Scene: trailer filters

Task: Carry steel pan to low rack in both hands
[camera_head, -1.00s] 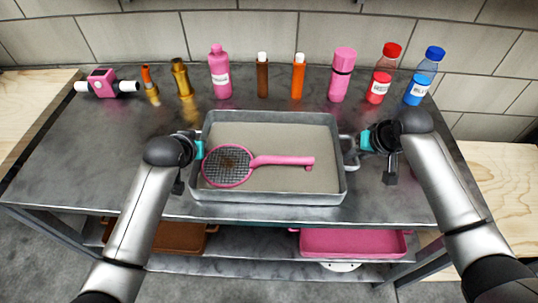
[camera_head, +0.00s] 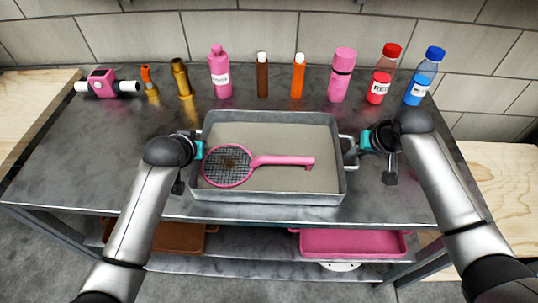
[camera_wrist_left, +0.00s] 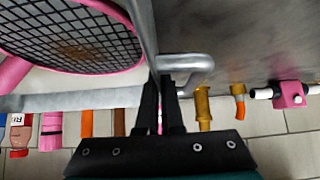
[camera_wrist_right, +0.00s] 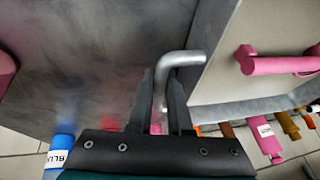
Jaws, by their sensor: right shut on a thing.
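The steel pan (camera_head: 268,196) sits upright on the grey metal tabletop, with a loop handle at each end. A pink strainer (camera_head: 228,166) with dark mesh lies in the pan. My right gripper (camera_head: 352,146) is shut on the pan's right handle, whose bar (camera_wrist_right: 180,61) passes between the fingers in the right wrist view. My left gripper (camera_head: 204,149) is at the pan's left end. In the left wrist view its fingers (camera_wrist_left: 161,85) stand close together by the pan wall and the left handle (camera_wrist_left: 200,62); whether they clasp it is unclear.
A row of bottles stands behind the pan, from a pink bottle (camera_head: 220,79) to a blue-capped one (camera_head: 421,82). A pink-and-white device (camera_head: 103,84) lies at the back left. The shelf below (camera_head: 255,241) holds a brown tray (camera_head: 185,240) and a pink tray (camera_head: 350,242).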

